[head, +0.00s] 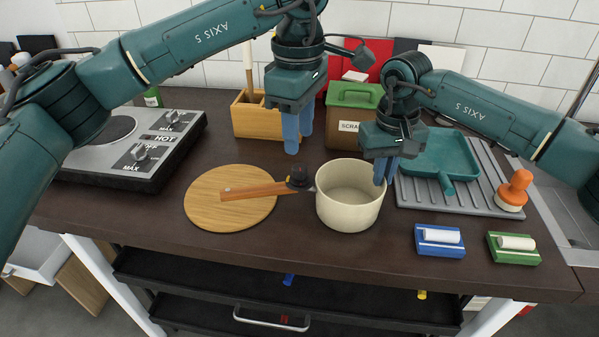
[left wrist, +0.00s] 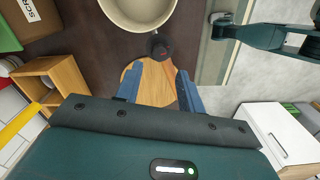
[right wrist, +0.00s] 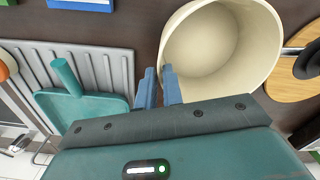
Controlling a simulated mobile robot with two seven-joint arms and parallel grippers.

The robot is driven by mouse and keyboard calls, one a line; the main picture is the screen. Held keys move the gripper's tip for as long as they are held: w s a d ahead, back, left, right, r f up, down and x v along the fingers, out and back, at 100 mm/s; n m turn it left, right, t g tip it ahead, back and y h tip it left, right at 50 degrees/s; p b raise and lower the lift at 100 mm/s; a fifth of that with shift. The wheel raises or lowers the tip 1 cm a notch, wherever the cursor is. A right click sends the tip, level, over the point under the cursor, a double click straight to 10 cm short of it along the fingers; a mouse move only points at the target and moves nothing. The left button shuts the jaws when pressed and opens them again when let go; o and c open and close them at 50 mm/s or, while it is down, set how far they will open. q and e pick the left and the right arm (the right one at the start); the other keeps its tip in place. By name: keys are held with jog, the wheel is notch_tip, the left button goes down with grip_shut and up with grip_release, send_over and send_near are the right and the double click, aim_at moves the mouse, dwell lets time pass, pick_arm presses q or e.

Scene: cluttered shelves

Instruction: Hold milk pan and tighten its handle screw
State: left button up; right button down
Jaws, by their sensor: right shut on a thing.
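The cream milk pan (head: 346,205) stands upright on the dark counter. Its wooden handle (head: 255,190) points left over a round wooden board. A dark knob-like part (head: 299,179) sits where the handle meets the pan; the screw itself is too small to make out. It also shows in the left wrist view (left wrist: 159,46). My right gripper (head: 384,172) is shut on the pan's right rim, and the right wrist view shows its fingers (right wrist: 158,88) close together at the wall. My left gripper (head: 298,140) is open and empty, above and behind the knob, fingers pointing down.
The round board (head: 215,205) lies left of the pan. A hot plate (head: 130,150) stands far left. A wooden box (head: 258,118) and a green-lidded scrap bin (head: 347,125) stand behind. A teal dustpan (head: 440,160) lies on the grey rack at right. Blue (head: 440,247) and green holders lie front right.

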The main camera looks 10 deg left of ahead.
aim_at(299, 169)
pick_arm(q)
jog(key=shift+f, duration=3.4)
jog(key=shift+c, duration=0.5)
jog(key=c, duration=0.6)
jog(key=m, duration=0.6)
jog(key=shift+m, duration=1)
